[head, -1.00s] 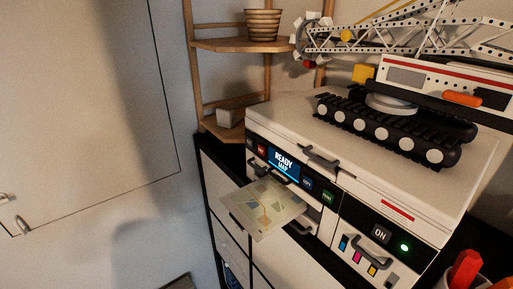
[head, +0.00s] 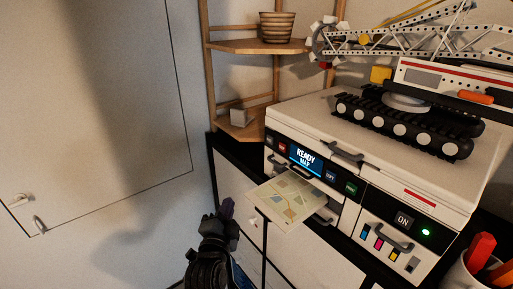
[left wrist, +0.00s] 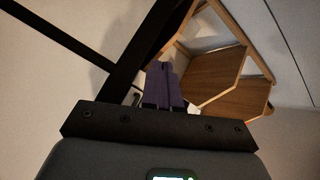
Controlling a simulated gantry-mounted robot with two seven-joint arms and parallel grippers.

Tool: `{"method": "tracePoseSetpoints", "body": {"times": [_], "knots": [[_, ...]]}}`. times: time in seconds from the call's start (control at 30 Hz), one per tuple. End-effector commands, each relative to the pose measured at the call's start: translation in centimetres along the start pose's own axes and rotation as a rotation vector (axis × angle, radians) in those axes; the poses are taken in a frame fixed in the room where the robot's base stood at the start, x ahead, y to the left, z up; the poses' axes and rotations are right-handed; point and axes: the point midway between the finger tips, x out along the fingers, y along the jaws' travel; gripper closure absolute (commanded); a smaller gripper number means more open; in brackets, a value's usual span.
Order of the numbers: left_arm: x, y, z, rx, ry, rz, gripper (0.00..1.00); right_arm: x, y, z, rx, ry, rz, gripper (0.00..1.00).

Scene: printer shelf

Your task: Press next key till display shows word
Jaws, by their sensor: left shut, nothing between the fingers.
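The printer (head: 400,190) stands on a dark-topped cabinet at the right in the head view. Its display (head: 306,160) is lit blue and reads "READY MAP". Small keys flank the display: a red key (head: 282,147) on its left, a blue key (head: 330,176) and a green key (head: 351,188) on its right. Their labels are too small to read surely. A printed map sheet (head: 287,203) sticks out of the front tray. My left gripper (head: 227,208) is shut and empty, left of the sheet and apart from the printer. Its purple fingers also show in the left wrist view (left wrist: 162,85). My right gripper is out of view.
A toy crane model (head: 405,125) stands on the printer lid. A wooden corner shelf (head: 250,47) holds a striped pot (head: 277,27). A cup with red sticks (head: 482,265) is at the lower right. The white door (head: 90,100) is at the left.

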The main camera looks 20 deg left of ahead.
Motion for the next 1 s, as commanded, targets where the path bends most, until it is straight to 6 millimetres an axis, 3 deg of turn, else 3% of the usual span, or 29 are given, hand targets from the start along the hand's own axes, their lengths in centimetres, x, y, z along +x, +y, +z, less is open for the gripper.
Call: {"method": "tracePoseSetpoints", "body": {"times": [0.03,0.2,0.4,0.6,1.0], "knots": [[0.7,-1.9,-1.6,-0.011,0.019,-0.031,1.00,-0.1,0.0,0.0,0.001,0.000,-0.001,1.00],[1.6,-6.6,-5.2,-0.032,0.074,-0.108,1.00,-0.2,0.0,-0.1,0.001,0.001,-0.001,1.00],[1.8,-10.2,-7.5,-0.049,0.110,-0.165,1.00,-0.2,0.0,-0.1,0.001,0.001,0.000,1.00],[1.9,-11.6,-8.2,-0.054,0.122,-0.187,1.00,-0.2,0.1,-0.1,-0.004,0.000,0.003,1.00],[1.9,-11.6,-8.3,-0.054,0.123,-0.188,1.00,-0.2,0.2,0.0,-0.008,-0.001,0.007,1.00]]}}
